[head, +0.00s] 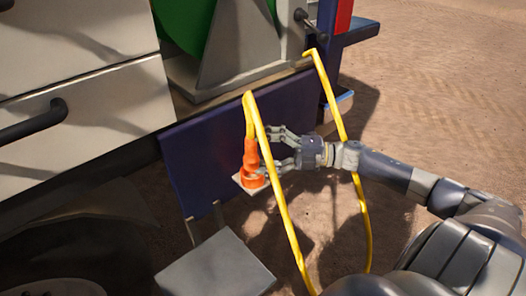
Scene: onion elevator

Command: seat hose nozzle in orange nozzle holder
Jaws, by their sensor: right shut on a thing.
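The hose nozzle (251,156) is orange-red and roughly upright, with the yellow hose (271,157) bending over from its top. Its lower end is at the orange nozzle holder (252,181), a ring on a small pale plate beside the dark blue panel. From this angle I cannot tell how deep the nozzle sits in the ring. My right gripper (276,150) comes in from the right and is shut on the nozzle, with fingers partly behind the hose. My left gripper is not in view.
The yellow hose hangs in a long loop in front of and over my right arm. A grey step (216,266) juts out below the holder. Pale drawers (85,125) with dark handles stand at left, a green reel (186,24) above. Open sandy ground (440,90) lies at right.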

